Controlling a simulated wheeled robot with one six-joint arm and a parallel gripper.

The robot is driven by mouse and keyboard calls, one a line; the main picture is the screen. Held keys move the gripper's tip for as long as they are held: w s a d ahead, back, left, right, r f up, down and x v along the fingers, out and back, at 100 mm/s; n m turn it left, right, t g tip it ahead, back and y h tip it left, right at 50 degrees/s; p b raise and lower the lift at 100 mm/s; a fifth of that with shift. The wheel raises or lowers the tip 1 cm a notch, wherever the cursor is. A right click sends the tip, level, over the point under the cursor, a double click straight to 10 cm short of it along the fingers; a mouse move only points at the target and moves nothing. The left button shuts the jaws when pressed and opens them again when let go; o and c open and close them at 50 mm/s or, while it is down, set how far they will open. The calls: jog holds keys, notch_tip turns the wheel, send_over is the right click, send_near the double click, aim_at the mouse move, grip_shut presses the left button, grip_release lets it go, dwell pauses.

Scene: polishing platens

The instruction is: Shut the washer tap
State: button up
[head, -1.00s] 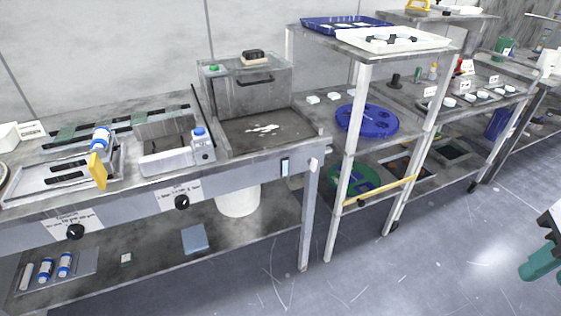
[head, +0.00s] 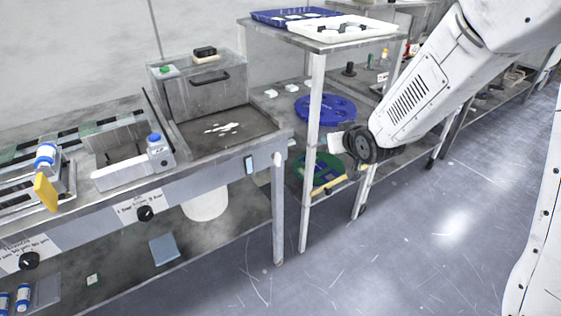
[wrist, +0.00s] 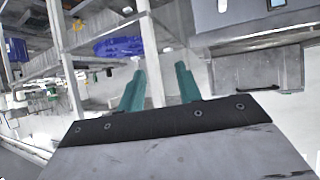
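I cannot make out for certain which part is the washer tap. On the bench front are a black knob (head: 145,213) beside a paper label and another black knob (head: 29,260) further left. A steel box (head: 205,95) with a dark handle, a green button and a wet tray (head: 222,127) in front stands at the bench's right end. A small blue-grey switch plate (head: 250,164) is on the front near the right corner. My gripper (wrist: 160,85) shows two teal fingers apart with nothing between them.
A rack with white legs (head: 312,150) stands right of the bench, holding a blue disc (head: 325,108) and, on top, a white tray (head: 342,29). A white bucket (head: 205,204) is under the bench. The floor (head: 330,265) in front is clear.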

jog(key=w+a+f+n+t+y, duration=0.1)
jog(key=w+a+f+t+y, duration=0.15)
jog(key=a+f, duration=0.5)
jog(key=t+y, duration=0.2)
jog(key=y, duration=0.2)
send_near(280, 160)
jog(key=w, duration=0.2)
jog(key=shift+n+g, duration=0.25)
jog(key=shift+n, duration=0.15)
jog(key=x, duration=0.8)
jog(key=shift+s+a+r, duration=0.15)
jog(key=shift+s+a, duration=0.1)
jog(key=shift+a, duration=0.15)
grip_shut()
